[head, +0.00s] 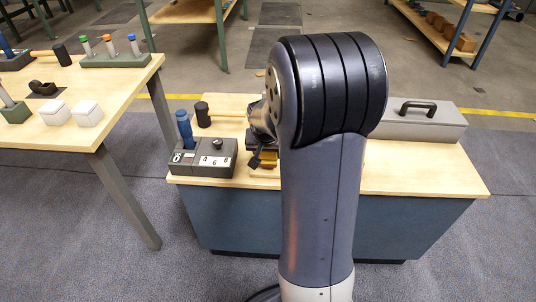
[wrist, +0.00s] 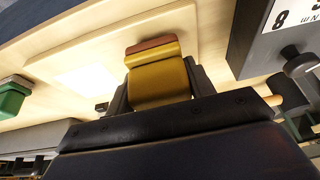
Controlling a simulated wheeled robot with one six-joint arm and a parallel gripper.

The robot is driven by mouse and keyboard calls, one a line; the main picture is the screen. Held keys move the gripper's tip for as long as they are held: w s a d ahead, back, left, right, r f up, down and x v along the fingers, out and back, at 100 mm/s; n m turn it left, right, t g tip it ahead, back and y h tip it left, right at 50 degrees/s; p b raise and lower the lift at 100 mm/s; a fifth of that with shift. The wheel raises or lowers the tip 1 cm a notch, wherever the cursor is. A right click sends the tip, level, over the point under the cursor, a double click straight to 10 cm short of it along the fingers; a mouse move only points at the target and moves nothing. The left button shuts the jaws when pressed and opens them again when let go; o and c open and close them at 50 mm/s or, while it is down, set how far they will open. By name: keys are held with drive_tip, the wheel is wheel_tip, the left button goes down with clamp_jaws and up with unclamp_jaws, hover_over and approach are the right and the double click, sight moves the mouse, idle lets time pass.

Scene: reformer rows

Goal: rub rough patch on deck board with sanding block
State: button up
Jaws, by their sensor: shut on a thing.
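My gripper (wrist: 158,92) is shut on the sanding block (wrist: 158,74), a mustard-yellow block with a reddish-brown layer along its far edge. In the head view, my gripper (head: 262,150) is mostly hidden by my arm, with a bit of yellow block under it. The deck board (wrist: 215,25) is pale wood and lies beneath the block in the wrist view. A paler, whitish area (wrist: 85,78), perhaps the rough patch, shows on the board to the left of the block. I cannot tell whether the block touches the board.
A dark torque tester box (head: 203,160) with number labels stands left of my gripper, with a blue-handled tool (head: 185,128) behind it. A mallet (head: 203,114) lies behind. A grey case (head: 420,122) stands at right on the bench (head: 430,175). Bare benchtop lies in front of it.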

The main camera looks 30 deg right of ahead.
drive_tip(key=shift+r+p, duration=2.15)
drive_tip(key=shift+r, duration=1.05)
drive_tip(key=shift+w, duration=0.15)
